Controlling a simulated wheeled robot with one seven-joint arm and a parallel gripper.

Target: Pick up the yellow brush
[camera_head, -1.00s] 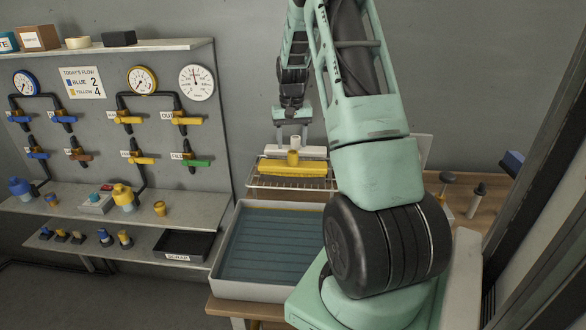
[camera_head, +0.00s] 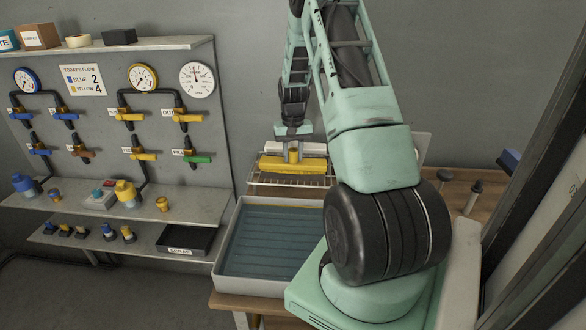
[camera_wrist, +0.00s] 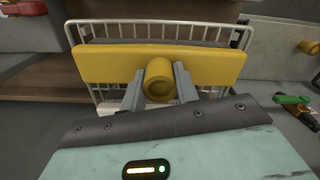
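The yellow brush (camera_head: 292,165) lies flat on a white wire rack (camera_head: 265,178) at the back of the bench, with its round knob upward. In the wrist view the long yellow block (camera_wrist: 105,65) lies across the rack, and its knob (camera_wrist: 159,80) is at the centre. My gripper (camera_wrist: 159,75) is over the brush, with one finger on each side of the knob. The fingers look open around it; I cannot tell whether they touch it. In the head view my gripper (camera_head: 293,142) is just above the brush, its fingers hard to make out.
A grey tray with a blue-grey ribbed floor (camera_head: 219,272) stands in front of the rack. A pale block (camera_head: 315,149) is behind the brush. Shelves (camera_head: 200,205) with bottles and a valve panel (camera_head: 115,125) stand to the left. Dark-topped tools (camera_head: 474,190) stand at the right.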

